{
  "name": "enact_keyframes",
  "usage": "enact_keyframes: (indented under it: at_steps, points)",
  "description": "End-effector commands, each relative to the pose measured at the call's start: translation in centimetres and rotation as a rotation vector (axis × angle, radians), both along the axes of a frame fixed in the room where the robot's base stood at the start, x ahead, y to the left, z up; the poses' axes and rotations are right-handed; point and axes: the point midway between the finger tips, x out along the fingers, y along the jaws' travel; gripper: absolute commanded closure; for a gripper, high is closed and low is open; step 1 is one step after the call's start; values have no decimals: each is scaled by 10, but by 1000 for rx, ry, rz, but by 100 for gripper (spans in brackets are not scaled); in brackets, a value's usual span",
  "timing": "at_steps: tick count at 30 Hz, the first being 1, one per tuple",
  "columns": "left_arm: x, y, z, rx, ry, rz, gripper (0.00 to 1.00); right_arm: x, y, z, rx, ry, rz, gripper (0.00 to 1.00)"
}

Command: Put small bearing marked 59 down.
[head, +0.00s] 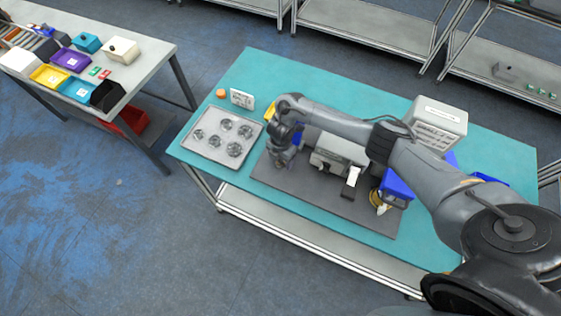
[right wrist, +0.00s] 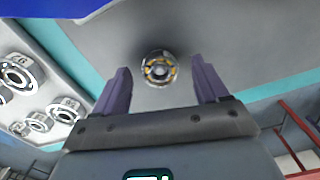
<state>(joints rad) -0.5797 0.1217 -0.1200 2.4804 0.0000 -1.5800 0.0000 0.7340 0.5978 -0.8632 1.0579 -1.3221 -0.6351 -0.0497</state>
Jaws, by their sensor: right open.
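A small metal bearing (right wrist: 158,69) with a yellowish ring lies on the dark grey mat (right wrist: 215,30), between the spread fingers of my right gripper (right wrist: 160,82) in the right wrist view. The fingers stand apart from it on both sides. I cannot read its number. In the head view my right gripper (head: 283,156) points down over the left part of the mat (head: 320,198) and hides the bearing. A grey tray (head: 211,156) holding several larger bearings is left of the mat. My left gripper is not in view.
A grey device (head: 338,152) with a white part (head: 351,183) in front stands on the mat. Right of it are a blue bin (head: 397,187) and a white box (head: 439,117). A small sign (head: 241,98) stands behind the tray. The mat's front strip is clear.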

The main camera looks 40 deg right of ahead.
Motion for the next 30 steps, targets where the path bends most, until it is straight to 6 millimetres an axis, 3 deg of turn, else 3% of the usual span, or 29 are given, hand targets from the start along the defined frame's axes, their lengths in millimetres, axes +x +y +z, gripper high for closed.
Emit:
enact_keyframes:
  at_steps: [8,21,30]
  points:
    - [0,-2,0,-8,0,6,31,0,0,-4,0,-1,0,26]
    - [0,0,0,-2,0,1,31,0,0,-3,0,-1,0,88]
    - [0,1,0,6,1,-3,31,1,0,1,1,-2,1,88]
